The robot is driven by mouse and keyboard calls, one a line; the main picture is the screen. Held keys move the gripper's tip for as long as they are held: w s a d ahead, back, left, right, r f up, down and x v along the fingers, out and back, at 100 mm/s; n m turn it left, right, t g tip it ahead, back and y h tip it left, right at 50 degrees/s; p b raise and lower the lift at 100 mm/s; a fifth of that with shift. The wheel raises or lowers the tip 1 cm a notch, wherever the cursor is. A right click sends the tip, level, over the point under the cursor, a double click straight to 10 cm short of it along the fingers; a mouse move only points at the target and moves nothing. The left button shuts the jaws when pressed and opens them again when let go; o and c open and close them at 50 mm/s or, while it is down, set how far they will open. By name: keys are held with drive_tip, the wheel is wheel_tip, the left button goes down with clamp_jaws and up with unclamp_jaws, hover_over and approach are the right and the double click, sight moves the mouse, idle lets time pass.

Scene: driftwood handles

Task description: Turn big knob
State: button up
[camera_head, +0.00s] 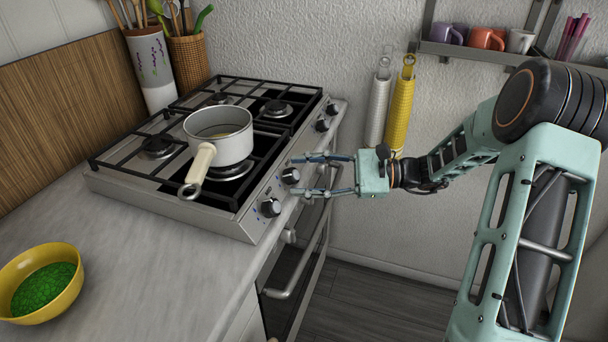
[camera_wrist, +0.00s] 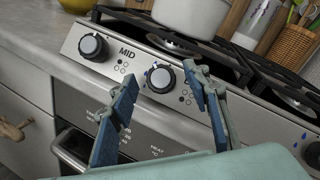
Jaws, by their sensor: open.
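Several black knobs with pale faces sit along the stove's sloped front panel. One knob (camera_head: 290,176) is right in front of my gripper (camera_head: 308,177); it also shows in the wrist view (camera_wrist: 160,79), between the fingertips. Another knob (camera_head: 270,208) is nearer the front corner and shows at left in the wrist view (camera_wrist: 93,46), by the letters MID. Two more knobs, one of them (camera_head: 322,124), are farther back. I cannot tell which knob is the big one. My gripper is open and empty, its blue fingers either side of the knob; contact is not clear.
A white saucepan (camera_head: 218,140) stands on the stove, its pale handle towards the front. An oven door handle (camera_head: 300,272) juts out below the panel. A yellow bowl (camera_head: 70,298) sits on the counter.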

drive_tip(key=d, duration=1.2)
drive_tip(key=shift+s+r, duration=0.35)
drive_tip(key=shift+r, duration=0.05)
drive_tip(key=shift+r, duration=0.2)
drive_tip(key=c, duration=0.4)
drive_tip(key=shift+a+r+m+p, duration=0.1)
drive_tip(key=shift+r+m+p, duration=0.25)
drive_tip(key=shift+p, duration=0.3)
drive_tip(key=shift+c, duration=1.3)
drive_tip(key=s+r+m+h+p, duration=0.1)
drive_tip(key=r+m+p, duration=0.1)
drive_tip(key=p, duration=0.1)
drive_tip(key=s+r+m+t+h+p, duration=0.1)
drive_tip(key=r+m+p, duration=0.1)
drive_tip(key=p, duration=0.1)
drive_tip(key=r+m+t+h+p, duration=0.1)
drive_tip(key=r+m+h+p, duration=0.1)
drive_tip(key=m+p, duration=0.1)
drive_tip(key=shift+s+r+p, duration=0.15)
drive_tip(key=shift+s+p, duration=0.25)
clamp_jaws()
drive_tip(key=shift+s+d+r+m+t+h+p, duration=0.2)
drive_tip(key=shift+s+m+t+h+p, duration=0.1)
drive_tip(key=shift+s+m+h+p, duration=0.25)
drive_tip(key=shift+s+d+r+m+t+h+p, duration=0.15)
drive_tip(key=shift+s+m+t+h+p, duration=0.25)
drive_tip(key=shift+m+p, duration=0.3)
drive_tip(key=shift+w+f, duration=0.1)
drive_tip(key=shift+w, duration=0.05)
